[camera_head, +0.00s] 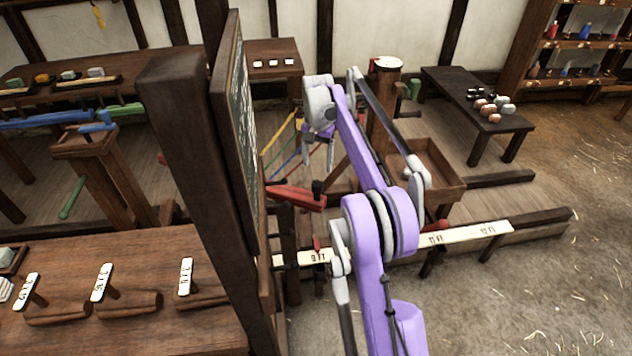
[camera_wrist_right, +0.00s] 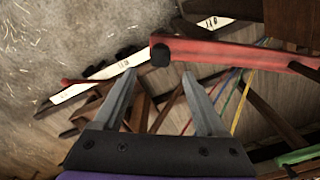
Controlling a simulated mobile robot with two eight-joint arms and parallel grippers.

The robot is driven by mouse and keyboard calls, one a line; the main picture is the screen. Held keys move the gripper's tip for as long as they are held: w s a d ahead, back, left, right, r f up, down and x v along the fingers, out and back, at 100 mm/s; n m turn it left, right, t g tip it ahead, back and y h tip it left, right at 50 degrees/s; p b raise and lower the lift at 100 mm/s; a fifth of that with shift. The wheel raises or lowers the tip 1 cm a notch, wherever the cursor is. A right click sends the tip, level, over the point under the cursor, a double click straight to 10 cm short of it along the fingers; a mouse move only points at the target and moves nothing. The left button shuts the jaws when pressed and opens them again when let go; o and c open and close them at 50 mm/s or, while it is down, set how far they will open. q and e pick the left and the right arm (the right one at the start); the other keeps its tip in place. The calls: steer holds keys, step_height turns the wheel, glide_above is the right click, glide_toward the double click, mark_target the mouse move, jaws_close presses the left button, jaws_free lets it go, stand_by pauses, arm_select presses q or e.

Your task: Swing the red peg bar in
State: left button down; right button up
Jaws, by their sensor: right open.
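The red peg bar (camera_head: 297,197) sticks out past the dark board's edge in the head view, with a black knob near its free end. In the right wrist view the red bar (camera_wrist_right: 235,53) runs from the centre to the right edge, its black end piece just beyond my fingertips. My right gripper (camera_head: 318,160) is above and behind the bar in the head view. In the wrist view the right gripper (camera_wrist_right: 158,74) is open, with nothing between its fingers. The bar's other end is hidden behind the board in the head view. My left gripper is not in view.
A dark post and chalkboard (camera_head: 240,130) stand left of my arm. A marked rail (camera_head: 465,234) runs low across the floor. Coloured ropes (camera_head: 283,140) stretch behind the bar. A wooden bin (camera_head: 440,185) stands right of my arm. The floor at right is clear.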

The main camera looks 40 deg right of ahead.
mark_target(317, 183)
step_height(317, 183, down, 8)
steer(key=shift+f, duration=0.2)
jaws_close()
stand_by(0.4)
stand_by(1.1)
